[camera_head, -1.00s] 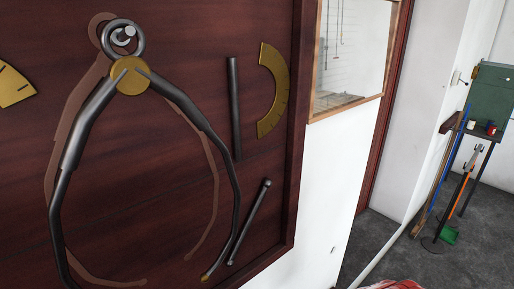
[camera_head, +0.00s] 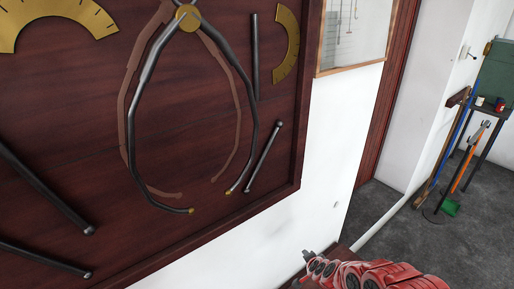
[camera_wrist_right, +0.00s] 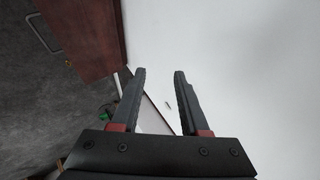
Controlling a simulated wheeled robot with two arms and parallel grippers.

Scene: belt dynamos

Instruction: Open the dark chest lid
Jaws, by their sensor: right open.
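No chest lid can be made out for certain. A dark green box (camera_head: 497,75) stands at the far right edge in the head view, partly cut off; I cannot tell if it is the chest. In the right wrist view, a reddish-brown wooden piece (camera_wrist_right: 85,35) with a metal handle (camera_wrist_right: 42,35) shows at the upper left; I cannot tell what it belongs to. My right gripper (camera_wrist_right: 160,75) is open and empty, its two fingers apart in front of a white wall. My red right arm shows at the bottom of the head view. My left gripper is not in view.
A dark wooden wall panel (camera_head: 60,130) with big calipers (camera_head: 250,110) and brass scales fills the left of the head view. A framed board (camera_head: 355,35) hangs beside it. Long-handled tools (camera_head: 445,150) lean at the right. Grey floor (camera_head: 400,250) is open.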

